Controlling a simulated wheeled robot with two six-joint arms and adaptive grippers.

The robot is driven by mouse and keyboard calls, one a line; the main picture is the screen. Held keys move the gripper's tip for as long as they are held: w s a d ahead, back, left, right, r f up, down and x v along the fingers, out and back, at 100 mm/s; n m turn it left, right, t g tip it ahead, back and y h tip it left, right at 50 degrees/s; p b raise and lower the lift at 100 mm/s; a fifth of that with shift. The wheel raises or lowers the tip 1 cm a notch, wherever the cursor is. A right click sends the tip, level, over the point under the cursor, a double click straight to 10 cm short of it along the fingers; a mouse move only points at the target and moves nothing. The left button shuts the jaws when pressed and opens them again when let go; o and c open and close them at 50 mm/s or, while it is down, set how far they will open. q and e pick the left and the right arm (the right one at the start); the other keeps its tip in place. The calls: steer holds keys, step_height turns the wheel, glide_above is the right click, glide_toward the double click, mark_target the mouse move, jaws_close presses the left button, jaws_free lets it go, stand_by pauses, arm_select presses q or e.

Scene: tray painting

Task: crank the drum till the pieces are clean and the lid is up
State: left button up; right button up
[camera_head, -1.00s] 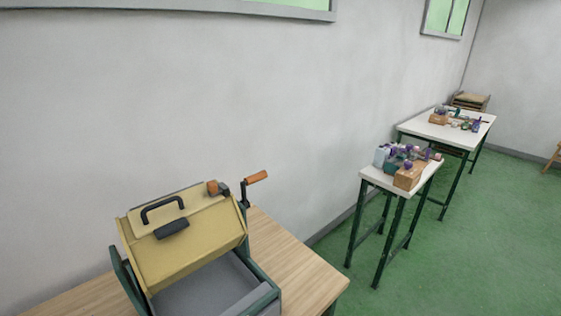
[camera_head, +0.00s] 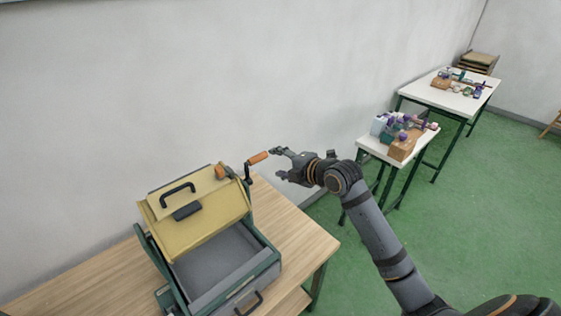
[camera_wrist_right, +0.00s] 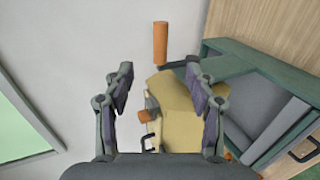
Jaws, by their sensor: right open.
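The yellow drum (camera_head: 212,234) sits tilted in a green frame on the wooden table. A panel with a black arched handle (camera_head: 177,190) faces up on it; it looks closed. The crank's orange grip (camera_head: 257,158) sticks out to the right at the drum's far end; in the right wrist view the grip (camera_wrist_right: 160,42) stands upright ahead. My right gripper (camera_head: 278,163) is open and empty just right of the grip, its fingers apart and pointing at it. No pieces show in the drum; its inside is hidden. My left gripper is not in view.
A grey tray (camera_head: 232,281) below the drum looks empty. The wooden table (camera_head: 296,229) is bare right of the frame. A white table (camera_head: 371,147) with coloured items stands farther right, another (camera_head: 425,94) behind it. A wall runs behind the drum.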

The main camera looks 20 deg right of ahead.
mark_target(260, 159)
steer(key=b+x, duration=0.5)
steer(key=x, duration=0.5)
steer(key=shift+w+a+f, duration=0.1)
steer(key=shift+w+f, duration=0.1)
steer(key=shift+f, duration=0.05)
steer(key=shift+w+a+f, duration=0.15)
steer(key=shift+w+a, duration=0.05)
steer(key=shift+w, duration=0.35)
jaws_close()
